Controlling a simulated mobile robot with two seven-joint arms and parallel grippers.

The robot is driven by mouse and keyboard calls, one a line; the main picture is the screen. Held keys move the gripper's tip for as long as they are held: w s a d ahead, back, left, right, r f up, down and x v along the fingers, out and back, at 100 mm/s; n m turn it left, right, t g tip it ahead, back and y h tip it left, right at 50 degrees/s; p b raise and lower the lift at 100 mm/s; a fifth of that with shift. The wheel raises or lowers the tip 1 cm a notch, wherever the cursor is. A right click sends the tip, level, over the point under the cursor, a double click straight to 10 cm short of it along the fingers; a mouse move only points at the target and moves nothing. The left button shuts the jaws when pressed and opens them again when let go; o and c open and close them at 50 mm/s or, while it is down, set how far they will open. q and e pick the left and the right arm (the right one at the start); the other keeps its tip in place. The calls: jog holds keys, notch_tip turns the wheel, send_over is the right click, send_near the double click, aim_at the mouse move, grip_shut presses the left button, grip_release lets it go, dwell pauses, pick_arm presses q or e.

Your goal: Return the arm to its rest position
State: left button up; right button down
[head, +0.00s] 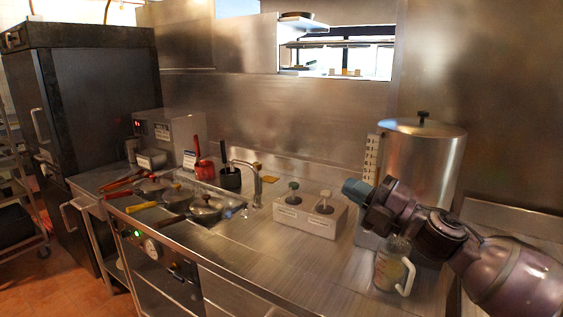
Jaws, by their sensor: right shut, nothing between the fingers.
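My right arm comes in from the right edge, dark purple and grey. My right gripper (356,191) is at its far end, above the counter and in front of the large steel cylinder (425,160). It is shut and holds nothing. A clear jug with a white handle (389,271) stands on the counter below the arm. The arm hides part of the cylinder and the area behind the jug's top. My left gripper is not in view.
A white box with two pumps (303,222) stands left of the gripper. A faucet (257,181) and several lidded pans (205,208) with colored handles are farther left. The steel counter (290,265) is clear at the front middle.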

jog(key=s+d+f+m+t+h, duration=0.2)
jog(key=d+f+m+h, duration=0.15)
jog(key=f+m, duration=0.4)
jog(key=s+d+f+m+t+h, duration=0.1)
jog(key=d+f+m+h, duration=0.1)
jog(key=f+m+h, duration=0.5)
jog(key=s+d+f+m+t+h, duration=0.25)
jog(key=f+m, duration=0.35)
jog(key=f, duration=0.3)
jog(key=s+d+f+m+g+h, duration=0.2)
jog(key=s+d+f+m+g, duration=0.1)
jog(key=s+f, duration=0.7)
jog(key=s+d+f+m+g+h, duration=0.2)
jog(key=s+d+f+m+g, duration=0.1)
jog(key=s+f, duration=0.7)
jog(key=shift+s+f+m+h, duration=0.3)
jog(key=shift+s+f+m, duration=0.1)
jog(key=shift+s+m, duration=0.5)
